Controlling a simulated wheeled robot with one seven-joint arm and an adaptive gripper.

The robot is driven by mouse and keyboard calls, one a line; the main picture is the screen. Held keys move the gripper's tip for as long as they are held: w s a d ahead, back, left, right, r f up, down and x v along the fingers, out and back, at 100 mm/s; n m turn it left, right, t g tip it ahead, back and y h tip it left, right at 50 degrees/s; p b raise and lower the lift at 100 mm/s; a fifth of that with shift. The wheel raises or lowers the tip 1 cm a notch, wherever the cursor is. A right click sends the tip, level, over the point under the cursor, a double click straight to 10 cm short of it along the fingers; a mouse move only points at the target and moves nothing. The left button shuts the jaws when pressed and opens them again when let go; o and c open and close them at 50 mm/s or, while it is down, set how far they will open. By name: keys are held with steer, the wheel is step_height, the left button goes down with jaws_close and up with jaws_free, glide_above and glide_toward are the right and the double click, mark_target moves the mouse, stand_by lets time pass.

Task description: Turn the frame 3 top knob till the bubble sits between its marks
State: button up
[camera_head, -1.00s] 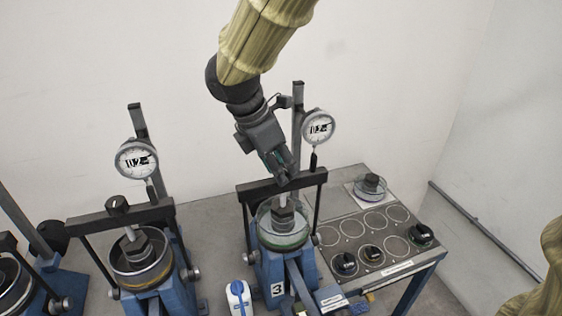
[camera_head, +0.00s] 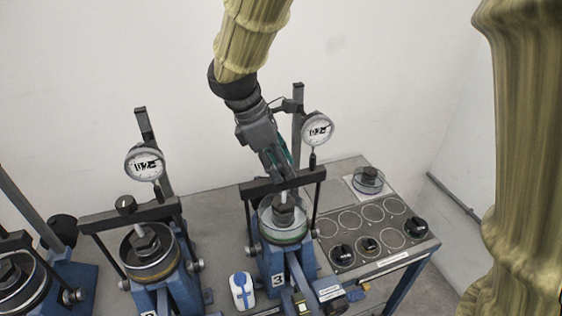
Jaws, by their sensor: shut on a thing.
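Frame 3 (camera_head: 272,266) is the blue lever frame with the "3" label. Its dark crossbar (camera_head: 255,189) spans above a glass-walled dish (camera_head: 283,233) holding a dark weight-like block (camera_head: 284,213). My gripper (camera_head: 285,180) reaches down to the middle of the crossbar and is shut on the top knob there. Its fingers hide the knob. A round dial gauge (camera_head: 317,129) stands just right of my gripper on a grey post. I cannot make out the bubble or its marks.
A second frame (camera_head: 178,290) with its own dial (camera_head: 145,163) and bare top knob (camera_head: 126,204) stands to the left. To the right is a bench (camera_head: 390,244) with ringed spots, black knobs and a small dish (camera_head: 368,181).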

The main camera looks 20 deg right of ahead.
steer(key=o, duration=1)
steer(key=shift+o, duration=0.2)
steer(key=s+v, duration=0.1)
steer(key=v, duration=1.1)
steer(key=shift+w, duration=0.45)
